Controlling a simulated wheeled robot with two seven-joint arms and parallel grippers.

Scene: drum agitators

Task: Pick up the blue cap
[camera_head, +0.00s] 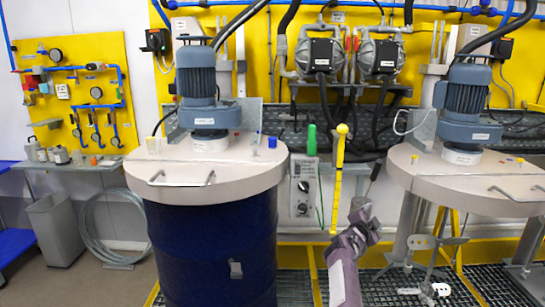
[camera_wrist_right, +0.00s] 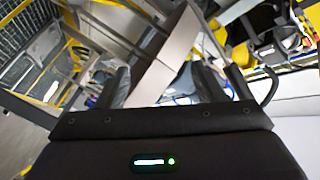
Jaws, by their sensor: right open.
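The blue cap (camera_head: 272,142) is a small blue piece on the right part of the pale lid (camera_head: 160,184) of the dark blue drum, in the head view. My right gripper (camera_head: 365,205) is low and to the right of that lid, clear of the cap, with its arm rising from the bottom edge. In the right wrist view my right gripper (camera_wrist_right: 165,82) has its dark fingers apart, and a pale flat panel shows beyond them. I cannot make out the blue cap in that view. My left gripper is not in view.
A grey-blue motor (camera_head: 197,85) stands on the drum lid. A yellow lever (camera_head: 339,160) and a green handle (camera_head: 311,140) stand upright between the drum and the right-hand lid (camera_head: 490,180). Small clear and coloured pieces lie on both lids. A grey bin (camera_head: 57,230) stands at left.

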